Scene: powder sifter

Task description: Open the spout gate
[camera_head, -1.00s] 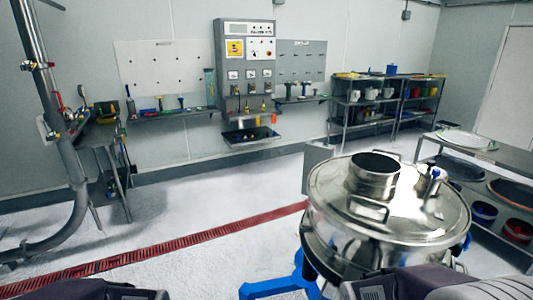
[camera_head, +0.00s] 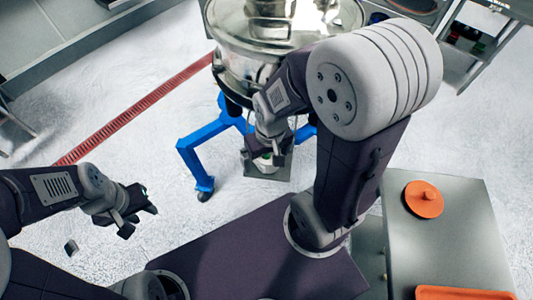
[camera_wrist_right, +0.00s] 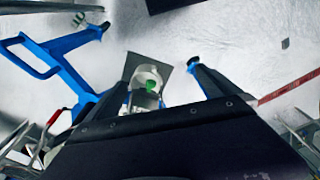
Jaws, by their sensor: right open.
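The steel sifter (camera_head: 245,65) stands at the top of the head view on a blue frame (camera_head: 205,135). My right gripper (camera_head: 268,153) is below its drum, partly hidden by my arm. In the right wrist view the jaws (camera_wrist_right: 157,78) are apart. A pale round piece with a green spot (camera_wrist_right: 150,76) shows between them, above a dark plate (camera_wrist_right: 178,85); contact cannot be told. A thin part with a red end (camera_wrist_right: 53,118) is at the lower left there. I cannot make out which part is the spout gate. My left gripper (camera_head: 140,217) is open and empty over the floor.
A grey table (camera_head: 440,245) with an orange lid (camera_head: 423,199) and an orange tray (camera_head: 465,293) is at the right. A shelf (camera_head: 490,50) stands at the upper right. A red floor drain (camera_head: 130,115) crosses the left. The floor at left is mostly clear.

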